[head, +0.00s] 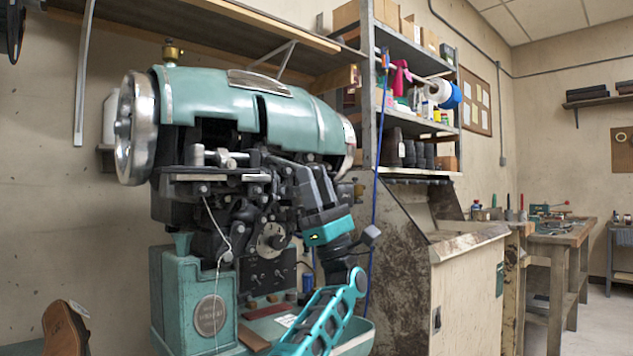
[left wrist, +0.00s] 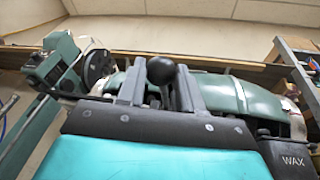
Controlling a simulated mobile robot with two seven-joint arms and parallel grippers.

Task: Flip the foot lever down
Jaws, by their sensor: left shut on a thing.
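The sole stitcher (head: 240,105) is a teal machine with a silver handwheel (head: 136,128) at its left end. In the head view my left gripper (head: 300,178) reaches up against the machine's front, right of its middle. In the left wrist view a black ball knob, seemingly the end of the foot lever (left wrist: 160,70), sits between the two dark fingers of my left gripper (left wrist: 160,92). The fingers are shut on it. The rest of the lever is hidden behind the gripper, and its tilt cannot be told. My right gripper is in neither view.
A wooden shelf (head: 210,30) hangs above the machine. A metal rack (head: 420,60) with boxes and spools stands to the right, over a worn cabinet (head: 470,290). A pot marked WAX (left wrist: 290,158) is at the right in the left wrist view. A workbench (head: 560,235) is farther back.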

